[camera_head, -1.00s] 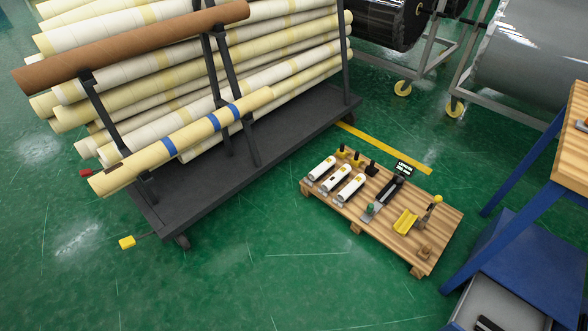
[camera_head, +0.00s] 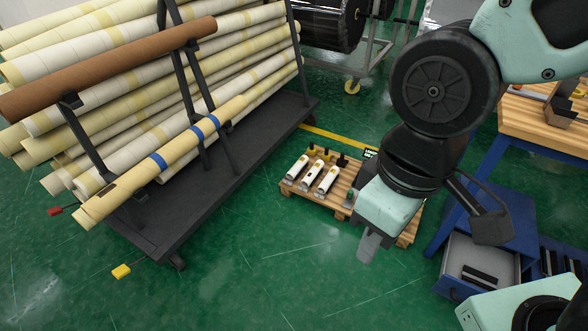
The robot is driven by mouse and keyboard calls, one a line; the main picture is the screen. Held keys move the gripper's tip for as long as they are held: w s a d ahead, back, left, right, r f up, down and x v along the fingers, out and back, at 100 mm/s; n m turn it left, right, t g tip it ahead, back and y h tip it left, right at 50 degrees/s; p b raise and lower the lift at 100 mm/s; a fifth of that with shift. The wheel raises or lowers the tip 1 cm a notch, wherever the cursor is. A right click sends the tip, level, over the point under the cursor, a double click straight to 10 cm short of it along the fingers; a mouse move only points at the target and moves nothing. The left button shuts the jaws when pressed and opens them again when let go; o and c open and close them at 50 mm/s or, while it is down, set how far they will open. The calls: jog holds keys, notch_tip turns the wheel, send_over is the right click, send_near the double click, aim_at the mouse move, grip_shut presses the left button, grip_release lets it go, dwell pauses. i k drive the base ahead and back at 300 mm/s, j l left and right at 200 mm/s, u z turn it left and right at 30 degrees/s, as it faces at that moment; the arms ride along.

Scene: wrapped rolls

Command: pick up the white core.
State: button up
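Several long cream-white rolls (camera_head: 110,112) lie stacked on the dark rack (camera_head: 215,190) at left; I cannot tell which, if any, is the white core. A brown core (camera_head: 110,70) and a pale yellow roll with blue bands (camera_head: 165,160) rest on the rack's near arms. Three short white cylinders (camera_head: 311,174) lie side by side on the wooden pallet (camera_head: 322,200). My gripper (camera_head: 367,247) hangs in front of the pallet, right of the cylinders, with its fingers pointing down. It is apart from the rolls, and its finger opening is not clear. My arm hides the pallet's right part.
A blue workbench (camera_head: 470,215) with a wooden top and an open drawer (camera_head: 480,265) stands at right. Yellow (camera_head: 121,271) and red (camera_head: 55,210) pedals sit by the rack's near end. Dark reels on a wheeled frame stand at back. The green floor in front is clear.

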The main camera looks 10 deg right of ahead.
aim_at(303, 160)
jog(key=i+u, duration=0.15)
jog(key=i, duration=0.6)
jog(key=i+u, duration=0.15)
jog(key=i, duration=0.6)
jog(key=i+l+u, duration=0.15)
jog(key=i, duration=0.55)
jog(key=j, duration=0.05)
